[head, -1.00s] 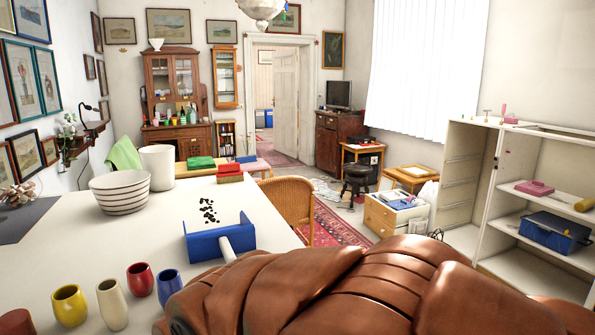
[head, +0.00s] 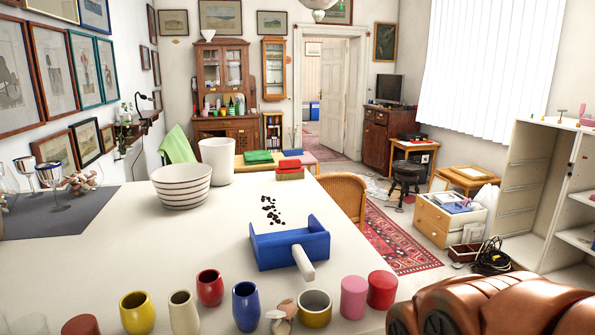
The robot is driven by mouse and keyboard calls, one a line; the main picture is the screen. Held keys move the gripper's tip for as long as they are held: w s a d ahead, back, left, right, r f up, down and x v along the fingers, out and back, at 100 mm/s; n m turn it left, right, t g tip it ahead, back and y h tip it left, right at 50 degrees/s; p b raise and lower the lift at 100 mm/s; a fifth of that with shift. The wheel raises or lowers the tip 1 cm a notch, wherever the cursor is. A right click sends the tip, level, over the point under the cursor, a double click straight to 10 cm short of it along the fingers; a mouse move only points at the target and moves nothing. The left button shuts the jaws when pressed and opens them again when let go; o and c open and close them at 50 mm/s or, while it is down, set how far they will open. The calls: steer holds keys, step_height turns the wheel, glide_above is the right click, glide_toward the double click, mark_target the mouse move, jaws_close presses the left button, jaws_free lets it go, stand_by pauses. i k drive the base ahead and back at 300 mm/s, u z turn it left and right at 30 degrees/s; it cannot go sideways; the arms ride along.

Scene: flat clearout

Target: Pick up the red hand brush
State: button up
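A small red item (head: 290,169) with a pale band lies on the white table, beyond the dark crumbs (head: 270,210). It may be the red hand brush, but it is too small to tell. A blue dustpan (head: 290,245) with a white handle lies nearer, in front of the crumbs. My gripper is not in the head view, so its state does not show.
The white table (head: 120,255) fills the left and front. Several coloured cups, including a blue one (head: 246,306), line its near side. A striped bowl (head: 181,186) stands farther back. A brown leather padded piece (head: 490,305) blocks the lower right. Open shelves (head: 530,190) stand right.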

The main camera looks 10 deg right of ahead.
mark_target(292, 169)
steer(key=k, duration=1)
steer(key=z, duration=1.3)
steer(key=i, duration=4.45)
steer(key=u, duration=2.45)
